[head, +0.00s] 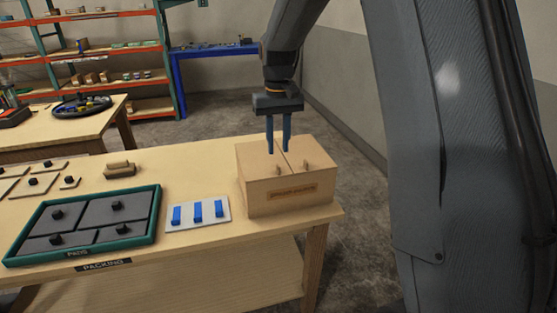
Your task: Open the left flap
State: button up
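A light wooden box (275,200) stands at the right end of the table. Its top has two flaps, a left flap (256,160) and a right flap (312,151), split by a dark seam. Both lie flat and closed. Each has a small wooden knob, the left knob (278,169) and the right knob (305,164). My gripper (278,150) points down over the box top, near the left flap and the seam. Its two blue-grey fingers are apart with nothing between them. I cannot tell how far the fingertips are above the flap.
A white plate with blue bars (198,213) lies left of the box. A green-rimmed tray (152,235) holds dark pads with black knobs. Wooden blocks (120,169) and thin tiles (37,182) lie behind it. Another table (60,128) and shelves stand farther back.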

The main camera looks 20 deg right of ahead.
aim_at(278, 165)
notch_tip(278, 165, down, 7)
jog(key=shift+r+p, duration=0.2)
jog(key=shift+p, duration=0.65)
grip_shut()
dwell(0.8)
